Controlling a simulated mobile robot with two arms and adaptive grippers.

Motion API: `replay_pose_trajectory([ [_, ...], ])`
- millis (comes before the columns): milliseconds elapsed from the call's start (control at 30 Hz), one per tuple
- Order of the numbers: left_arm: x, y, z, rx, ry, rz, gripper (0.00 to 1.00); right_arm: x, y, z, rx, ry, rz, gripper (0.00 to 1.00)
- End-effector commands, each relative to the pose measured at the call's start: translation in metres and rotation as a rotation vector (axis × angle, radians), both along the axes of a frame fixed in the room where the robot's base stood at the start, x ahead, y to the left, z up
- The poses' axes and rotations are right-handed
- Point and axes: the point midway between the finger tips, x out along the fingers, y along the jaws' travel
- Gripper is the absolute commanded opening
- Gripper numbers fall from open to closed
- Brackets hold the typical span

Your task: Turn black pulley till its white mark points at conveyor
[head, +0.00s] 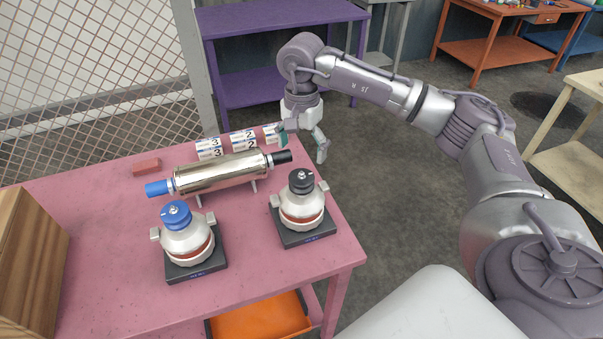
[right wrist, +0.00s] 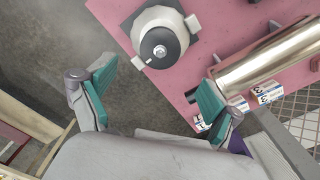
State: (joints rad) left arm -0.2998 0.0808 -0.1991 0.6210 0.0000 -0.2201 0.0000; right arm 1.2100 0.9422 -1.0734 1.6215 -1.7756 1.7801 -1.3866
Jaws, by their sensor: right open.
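The black pulley (head: 301,181) sits on top of a silver housing on a dark base at the right of the pink table. In the right wrist view the pulley (right wrist: 160,46) shows from above with a grey hub. A small pale spot, perhaps its white mark, shows at its lower left edge there. My right gripper (head: 303,144) is open and empty, beyond the pulley near the table's far right edge, and apart from it. A steel cylinder (head: 222,172) with blue and black ends lies behind the pulley; I cannot tell whether it is the conveyor. My left gripper is out of view.
A similar housing with a blue pulley (head: 176,215) stands left of the black one. Small numbered boxes (head: 243,139) stand behind the cylinder, with a red block (head: 146,166) to their left. A wooden box (head: 30,265) stands at the left edge of the table.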

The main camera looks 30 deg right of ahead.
Motion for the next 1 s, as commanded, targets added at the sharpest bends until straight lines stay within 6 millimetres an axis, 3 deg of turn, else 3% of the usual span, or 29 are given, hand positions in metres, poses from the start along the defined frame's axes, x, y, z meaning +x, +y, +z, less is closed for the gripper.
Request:
replay_pose_trajectory([
  [300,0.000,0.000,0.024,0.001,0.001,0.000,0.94,-0.001,0.001,-0.063,0.002,0.004,0.000,0.90],
  [500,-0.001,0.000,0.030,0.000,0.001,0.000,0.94,-0.001,0.001,-0.086,0.001,0.002,0.000,0.90],
  [867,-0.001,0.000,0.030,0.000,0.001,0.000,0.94,0.000,0.001,-0.093,0.002,0.000,0.000,0.90],
  [1000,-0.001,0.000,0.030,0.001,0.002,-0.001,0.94,0.000,0.001,-0.092,0.003,-0.001,0.000,0.69],
])
